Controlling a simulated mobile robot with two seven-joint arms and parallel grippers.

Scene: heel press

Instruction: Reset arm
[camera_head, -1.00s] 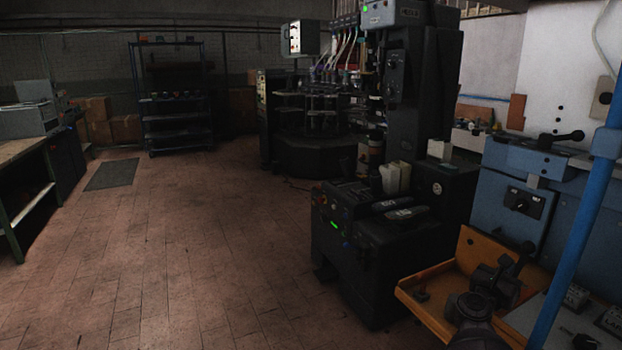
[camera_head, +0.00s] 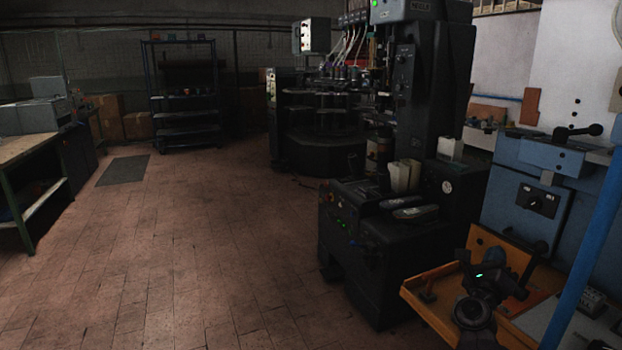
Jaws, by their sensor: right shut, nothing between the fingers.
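My left gripper is not in view.
A dark press (camera_head: 385,235) stands left of the tray, and a blue machine (camera_head: 527,205) is to the right. A blue post (camera_head: 592,240) rises close by at the right. A workbench (camera_head: 30,150) is at the left. The tiled floor between is clear.

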